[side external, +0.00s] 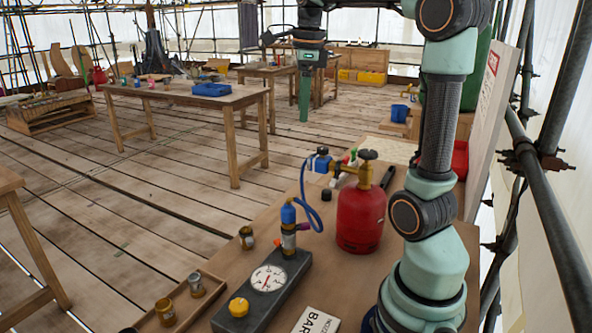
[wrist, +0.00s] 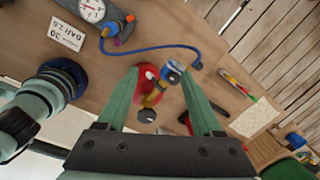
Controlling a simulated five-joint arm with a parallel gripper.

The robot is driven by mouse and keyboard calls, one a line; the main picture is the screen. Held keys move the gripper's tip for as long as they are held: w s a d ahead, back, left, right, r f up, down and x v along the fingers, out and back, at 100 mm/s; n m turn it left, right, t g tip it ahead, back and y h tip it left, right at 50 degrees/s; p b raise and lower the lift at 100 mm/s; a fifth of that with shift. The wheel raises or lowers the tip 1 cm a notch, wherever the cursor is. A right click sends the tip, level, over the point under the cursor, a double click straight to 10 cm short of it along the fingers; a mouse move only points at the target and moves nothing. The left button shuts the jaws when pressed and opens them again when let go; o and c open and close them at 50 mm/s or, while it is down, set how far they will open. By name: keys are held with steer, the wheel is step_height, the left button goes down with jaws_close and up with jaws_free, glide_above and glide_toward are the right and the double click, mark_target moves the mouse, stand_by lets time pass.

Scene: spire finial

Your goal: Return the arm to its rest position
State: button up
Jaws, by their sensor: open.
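My gripper (side external: 304,110) hangs high at the top of the side external view, with its green fingers pointing down, well above the bench and apart from everything on it. In the wrist view my gripper (wrist: 160,72) shows two green fingers spread wide, with nothing held between them. Below the gap, far down on the bench, stands a red gas cylinder (side external: 361,218) with a brass valve on top. The cylinder also shows in the wrist view (wrist: 148,74), partly hidden by its own valve and fittings.
The wooden bench (side external: 240,262) bears a dark gauge block (side external: 262,288), a blue hose (side external: 309,190) and a small tray of brass parts (side external: 180,303). A scaffold pole (side external: 545,200) stands at the right. Worktables with a blue tray (side external: 212,89) stand behind.

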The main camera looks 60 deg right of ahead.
steer(key=s+a+f+n+t, duration=0.1)
steer(key=a+f+n, duration=0.3)
steer(key=a+n, duration=0.6)
steer(key=s+a+f+n+t, duration=0.2)
steer(key=a+f+n, duration=0.3)
steer(key=n, duration=1.5)
steer(key=a+t, duration=0.1)
steer(key=a, duration=0.4)
steer(key=shift+s+f+y, duration=0.2)
steer(key=shift+f+y, duration=0.05)
steer(key=shift+y, duration=0.15)
